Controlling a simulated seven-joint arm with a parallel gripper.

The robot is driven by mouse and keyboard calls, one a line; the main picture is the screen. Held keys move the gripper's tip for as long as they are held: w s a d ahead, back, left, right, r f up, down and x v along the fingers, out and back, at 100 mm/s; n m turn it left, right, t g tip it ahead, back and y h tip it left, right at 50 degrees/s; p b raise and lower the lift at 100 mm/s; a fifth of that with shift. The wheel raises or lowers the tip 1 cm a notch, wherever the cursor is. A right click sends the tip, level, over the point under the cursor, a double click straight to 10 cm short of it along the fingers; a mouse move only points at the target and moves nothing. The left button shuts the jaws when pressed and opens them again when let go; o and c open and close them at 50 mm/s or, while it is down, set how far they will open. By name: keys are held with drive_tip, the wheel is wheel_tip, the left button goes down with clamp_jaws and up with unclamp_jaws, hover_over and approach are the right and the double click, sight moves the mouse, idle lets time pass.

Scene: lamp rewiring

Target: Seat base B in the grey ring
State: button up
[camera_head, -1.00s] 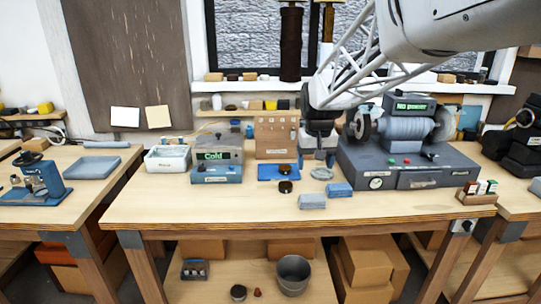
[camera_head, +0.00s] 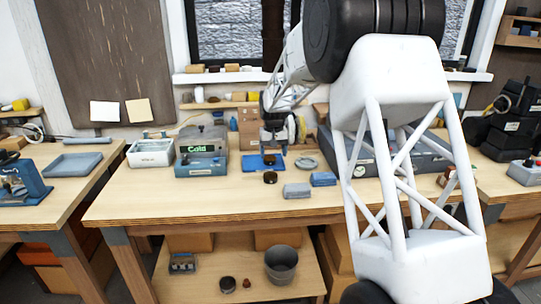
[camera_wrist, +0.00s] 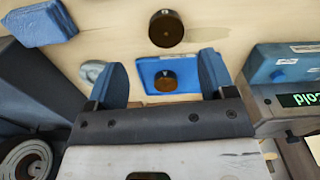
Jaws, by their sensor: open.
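Two dark round bases show, and I cannot tell which is base B. One (camera_head: 268,158) lies on a small blue tray (camera_head: 247,162); it also shows in the wrist view (camera_wrist: 166,81), between my fingers in the picture. The other (camera_head: 270,177) stands on the bare table in front of the tray and shows in the wrist view (camera_wrist: 166,28). The grey ring (camera_head: 306,163) lies on the table right of the tray; the wrist view shows it partly hidden behind a finger (camera_wrist: 93,72). My gripper (camera_head: 275,148) is open and empty above the tray; its blue fingers (camera_wrist: 163,65) are wide apart.
Two blue-grey blocks (camera_head: 297,191) (camera_head: 323,179) lie front right of the tray. The device reading "Cold" (camera_head: 201,152) and a white bin (camera_head: 151,153) stand to the left. A large grey machine (camera_head: 361,155) is at right, partly behind my arm. The table's front left is clear.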

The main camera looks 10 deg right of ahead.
sight(271, 175)
drive_tip(key=w+f, duration=0.2)
drive_tip(key=w, duration=0.1)
drive_tip(key=shift+a+f, duration=0.35)
drive_tip(key=shift+a, duration=0.05)
drive_tip(key=shift+f, duration=0.2)
drive_tip(key=shift+f, duration=3.75)
drive_tip(key=c, duration=0.7)
drive_tip(key=shift+r, duration=2.5)
